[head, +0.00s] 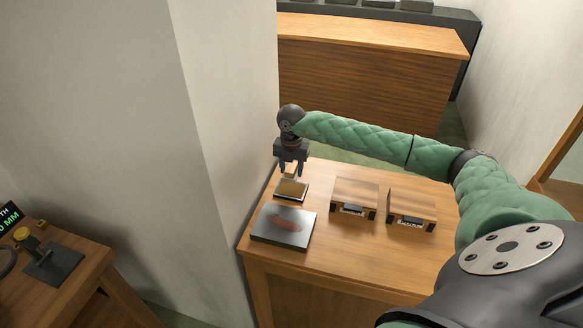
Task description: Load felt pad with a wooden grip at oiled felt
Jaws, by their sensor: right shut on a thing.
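My right gripper (291,170) comes down from above at the far left of the wooden table. It is shut on the small pale wooden grip (290,176) of the felt pad. Directly below the grip is a flat tan square with a dark edge, the oiled felt (297,189) as far as I can tell. The pad's underside is hidden, and I cannot tell whether it touches the tan surface. My left gripper is not in view.
A dark grey plate (264,230) with a reddish-brown oval lies in front of the square. Two wooden blocks with dark slots, a left one (355,192) and a right one (413,202), stand to the right. A pale wall corner (222,130) rises close to the table's left.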

